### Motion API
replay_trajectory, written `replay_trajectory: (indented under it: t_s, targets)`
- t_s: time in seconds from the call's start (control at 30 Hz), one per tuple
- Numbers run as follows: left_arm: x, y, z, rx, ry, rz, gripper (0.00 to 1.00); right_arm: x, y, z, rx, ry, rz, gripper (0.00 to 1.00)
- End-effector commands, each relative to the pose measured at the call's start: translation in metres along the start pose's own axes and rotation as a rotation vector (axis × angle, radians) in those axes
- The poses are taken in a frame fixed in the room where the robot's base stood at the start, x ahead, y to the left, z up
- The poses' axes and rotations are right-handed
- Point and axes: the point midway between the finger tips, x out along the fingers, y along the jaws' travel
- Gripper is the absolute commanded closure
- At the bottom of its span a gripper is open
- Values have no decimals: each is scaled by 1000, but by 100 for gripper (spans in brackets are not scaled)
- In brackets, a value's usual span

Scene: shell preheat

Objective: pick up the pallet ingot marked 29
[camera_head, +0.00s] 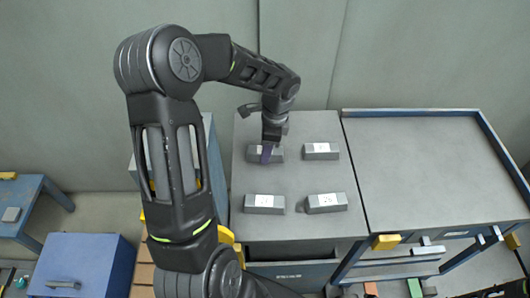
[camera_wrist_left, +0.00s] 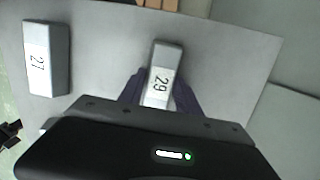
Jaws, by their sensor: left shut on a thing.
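The ingot marked 29 (camera_wrist_left: 161,62) is a grey bar with a white label. It lies between the two fingers of my left gripper (camera_wrist_left: 160,92) in the left wrist view. In the head view my left gripper (camera_head: 266,152) points down and is shut across this ingot (camera_head: 278,155), which is at the back left of the grey tabletop (camera_head: 290,176). The fingers and wrist hide part of it. It appears at tabletop level; I cannot tell if it is raised.
An ingot marked 27 (camera_wrist_left: 40,60) lies apart in the left wrist view. In the head view other ingots stand at back right (camera_head: 320,151), front left (camera_head: 264,204) and front right (camera_head: 326,203). A bare grey table (camera_head: 430,170) adjoins on the right. A blue box (camera_head: 82,265) is lower left.

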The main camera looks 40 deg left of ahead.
Motion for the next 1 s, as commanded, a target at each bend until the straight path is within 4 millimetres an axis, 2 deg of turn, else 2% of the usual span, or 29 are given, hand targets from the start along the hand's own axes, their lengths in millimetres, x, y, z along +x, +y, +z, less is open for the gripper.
replay_trajectory:
  t_s: [0.3, 0.47, 0.8, 1.0]
  targets:
    - [-2, 0, 0, 0, 0, -2, 100, 0, 0, 0, 0, 0, 0, 64]
    - [-13, -1, 2, -1, 1, -4, 100, 0, 0, 0, 0, 0, 0, 64]
    - [-74, -1, 11, 0, 1, -5, 100, -1, 0, 0, 0, 0, 0, 64]
    - [-97, 0, 14, 0, 0, -2, 100, -1, 0, 0, 0, 0, 0, 64]
